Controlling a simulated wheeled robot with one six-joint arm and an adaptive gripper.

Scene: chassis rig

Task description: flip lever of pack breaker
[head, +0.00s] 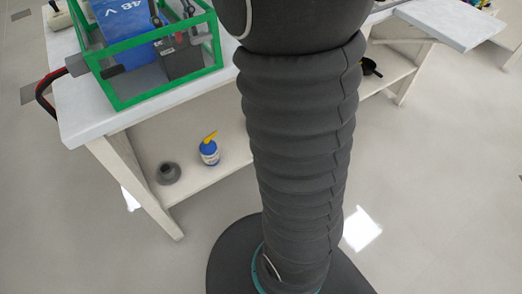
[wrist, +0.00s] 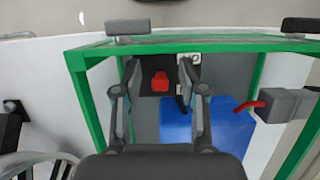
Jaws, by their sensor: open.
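A red lever (wrist: 160,82) shows in the wrist view on a dark breaker block inside the green frame (wrist: 82,88). My gripper (wrist: 160,72) is open, with one finger to the left of the red lever and one to the right. The lever shows in the gap; I cannot tell how far below the fingertips it is, and no contact is visible. The blue battery pack (wrist: 225,135) lies below and to the right. In the head view the blue pack (head: 122,18) marked 48 V and a dark box (head: 182,62) stand inside the green frame (head: 160,96).
The green bars surround the breaker area. A red cable (wrist: 249,105) enters a grey connector (wrist: 284,105) at the right. The rig stands on a white table (head: 85,125); a blue bottle (head: 209,152) and a grey round item (head: 168,173) are on its lower shelf.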

